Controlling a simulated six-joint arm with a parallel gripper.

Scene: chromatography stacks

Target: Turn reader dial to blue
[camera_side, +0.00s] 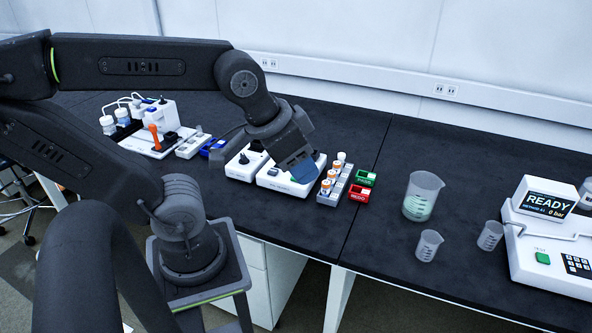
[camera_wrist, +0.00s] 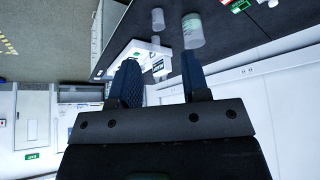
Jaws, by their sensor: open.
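Two white boxes stand side by side on the black bench in the side view. The left white box (camera_side: 245,164) carries a black knob. The right white box (camera_side: 283,182) is partly hidden by my gripper (camera_side: 304,170). Which box is the reader, and where the dial points, I cannot tell. My gripper hangs over the right box, its blue fingers tilted down; contact is unclear. In the wrist view my gripper (camera_wrist: 160,72) is open, with nothing held between its fingers. No dial can be made out in the wrist view.
A grey vial rack (camera_side: 335,184) stands just right of my gripper, beside a green tray (camera_side: 366,178) and a red tray (camera_side: 358,195). A beaker (camera_side: 422,197) and a white READY instrument (camera_side: 545,235) stand farther right. A grey-and-blue block (camera_side: 212,147) lies left.

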